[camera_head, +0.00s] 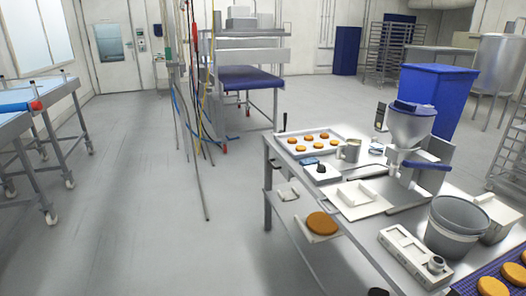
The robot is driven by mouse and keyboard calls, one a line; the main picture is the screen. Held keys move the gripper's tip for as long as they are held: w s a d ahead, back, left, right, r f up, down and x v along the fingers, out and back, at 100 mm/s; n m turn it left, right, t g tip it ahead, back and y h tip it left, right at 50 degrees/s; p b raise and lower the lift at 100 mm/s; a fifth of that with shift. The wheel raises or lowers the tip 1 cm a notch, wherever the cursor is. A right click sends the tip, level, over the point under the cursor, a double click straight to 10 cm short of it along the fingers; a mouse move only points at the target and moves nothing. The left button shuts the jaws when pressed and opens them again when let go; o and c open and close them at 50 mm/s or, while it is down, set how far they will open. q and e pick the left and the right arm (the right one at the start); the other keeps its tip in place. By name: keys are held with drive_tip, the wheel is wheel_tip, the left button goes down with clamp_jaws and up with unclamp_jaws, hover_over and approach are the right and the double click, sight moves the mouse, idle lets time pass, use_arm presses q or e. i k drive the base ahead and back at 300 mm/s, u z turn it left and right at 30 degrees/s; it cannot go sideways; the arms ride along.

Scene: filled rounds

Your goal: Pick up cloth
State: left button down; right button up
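A small blue flat piece (309,160), which may be a folded cloth, lies on the steel table (283,153) at the right. It is at the near edge of a tray of round orange-brown pieces, beside a white block with a black knob. It is too small to tell for sure that it is cloth. Neither of my grippers shows in the head view.
The table holds a tray (336,134), a metal jug (349,151), a hopper machine (409,127) and a grey bucket (456,226). A low shelf bears a large brown round (322,223). Grey floor (150,190) left of the table is largely clear; hoses (195,100) hang beyond.

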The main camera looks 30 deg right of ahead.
sight(312, 160)
drive_tip(key=z, duration=0.3)
drive_tip(key=i, duration=1.35)
drive_tip(key=z, duration=1.15)
drive_tip(key=i, duration=0.8)
drive_tip(key=z, duration=0.4)
drive_tip(key=k, duration=0.2)
drive_tip(key=u, duration=0.1)
